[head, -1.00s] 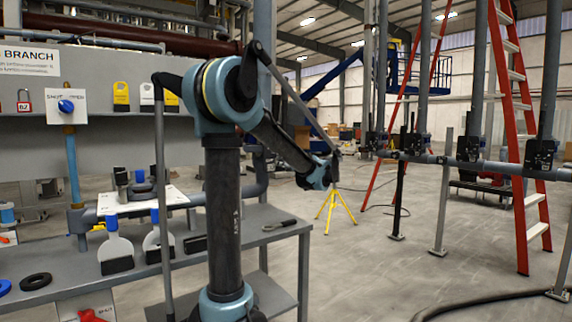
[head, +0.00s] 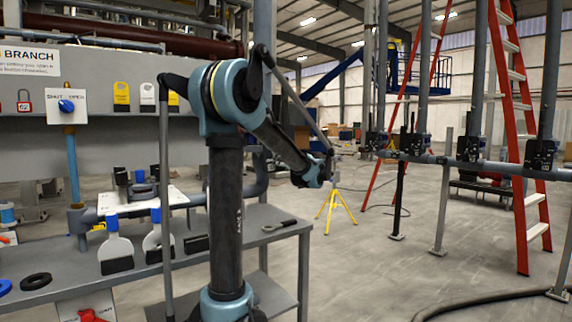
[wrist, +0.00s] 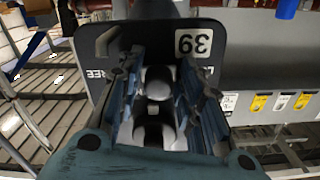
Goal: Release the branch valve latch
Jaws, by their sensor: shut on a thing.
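In the wrist view my gripper (wrist: 160,98) has its two blue-grey fingers closed around a pale grey rounded piece (wrist: 158,82). The piece sits in front of a dark plate (wrist: 228,62). The plate carries a white "39" label (wrist: 194,42), a pale bent mark and lettering partly covered by a finger. I cannot tell from this view whether the held piece is the latch itself. In the head view my arm stands in front of the bench, and my fingertips and their grasp cannot be made out.
In the head view a blue knob (head: 66,106) sits on a SHUT/OPEN plate under the branch sign (head: 30,56).

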